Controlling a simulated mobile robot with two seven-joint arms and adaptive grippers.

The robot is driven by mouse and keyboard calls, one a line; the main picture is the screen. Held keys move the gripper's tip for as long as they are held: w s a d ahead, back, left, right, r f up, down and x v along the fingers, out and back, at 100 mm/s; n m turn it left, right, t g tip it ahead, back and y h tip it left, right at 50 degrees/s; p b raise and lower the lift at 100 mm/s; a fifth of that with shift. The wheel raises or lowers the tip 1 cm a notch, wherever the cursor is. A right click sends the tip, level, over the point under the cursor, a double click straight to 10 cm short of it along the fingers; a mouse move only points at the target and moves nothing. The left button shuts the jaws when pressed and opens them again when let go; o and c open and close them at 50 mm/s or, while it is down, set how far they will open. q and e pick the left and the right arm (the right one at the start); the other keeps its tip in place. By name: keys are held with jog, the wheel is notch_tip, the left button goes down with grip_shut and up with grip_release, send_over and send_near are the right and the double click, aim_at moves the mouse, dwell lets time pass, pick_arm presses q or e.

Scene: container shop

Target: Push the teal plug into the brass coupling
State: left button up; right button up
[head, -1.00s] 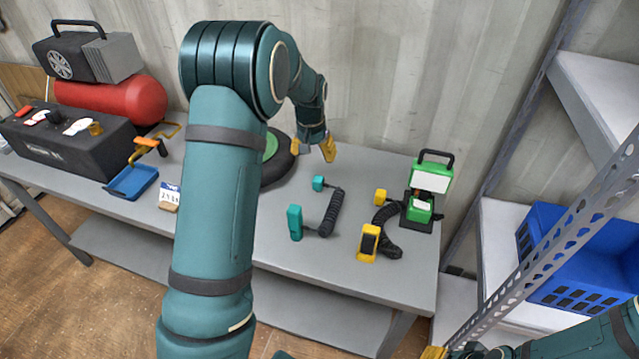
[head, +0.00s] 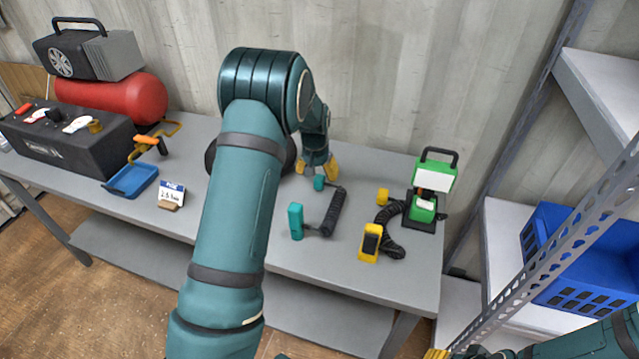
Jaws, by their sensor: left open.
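The teal plug (head: 319,183) is a small block on the grey bench, at one end of a black coiled cord (head: 334,211). A larger teal handle piece (head: 296,221) stands at the cord's other end. My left gripper (head: 317,170) is open, its yellow fingers pointing down just above and behind the teal plug; whether they touch it I cannot tell. A small brass cylinder, which looks like the brass coupling (head: 95,127), is on the black box (head: 62,146) at the bench's left end. Only a yellow tip of my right gripper (head: 436,353) shows at the bottom edge.
A yellow plug (head: 382,196) and yellow handset (head: 369,243) with a black cord lie right of the teal set, near a green device (head: 426,206). A blue tray (head: 131,180) and a small sign (head: 172,195) sit left. A metal shelf (head: 600,90) stands right.

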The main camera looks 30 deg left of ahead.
aim_at(319, 178)
pick_arm(q)
jog(key=f, duration=0.2)
jog(key=w+f+b, duration=0.1)
jog(key=f, duration=0.2)
jog(key=shift+w+f, duration=0.1)
jog(key=shift+w, duration=0.05)
grip_shut()
